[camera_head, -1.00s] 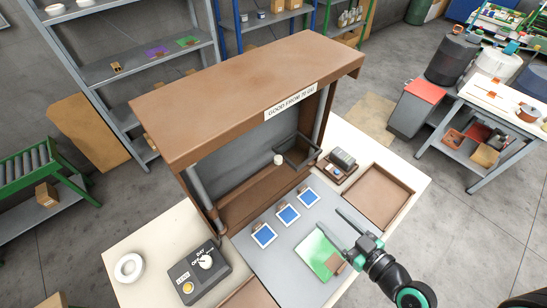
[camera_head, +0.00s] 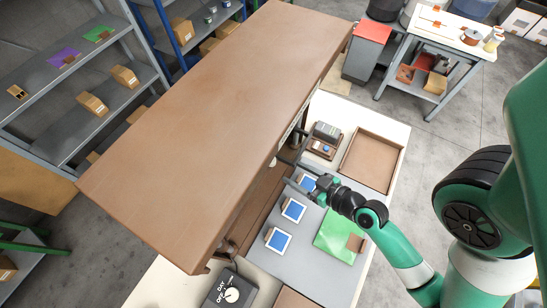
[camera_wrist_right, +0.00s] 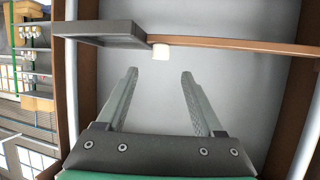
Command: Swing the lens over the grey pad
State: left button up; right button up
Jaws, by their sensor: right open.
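My right gripper (camera_head: 281,169) is open and empty, with its fingers reaching under the hood's front edge. In the right wrist view its two fingers (camera_wrist_right: 159,80) stand apart, pointing at a small white knob (camera_wrist_right: 160,53). The knob sits by the corner of a dark grey rectangular frame (camera_wrist_right: 103,32), which looks like the lens. No contact shows between fingers and knob. In the head view the hood and gripper hide most of the frame. The grey pad (camera_head: 318,272) appears to be the flat grey mat on the bench. My left gripper is out of view.
The brown hood (camera_head: 215,110) overhangs the work space. Blue-faced tiles (camera_head: 278,240) and a green sheet (camera_head: 335,232) lie on the mat. A brown tray (camera_head: 372,160), a small grey device (camera_head: 326,132) and a dial box (camera_head: 230,291) stand around it.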

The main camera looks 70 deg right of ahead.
aim_at(274, 161)
jog(key=p+x, duration=0.1)
jog(key=x, duration=0.8)
jog(key=shift+w+d+r, duration=0.1)
jog(key=shift+w, duration=0.15)
grip_shut()
dwell(0.9)
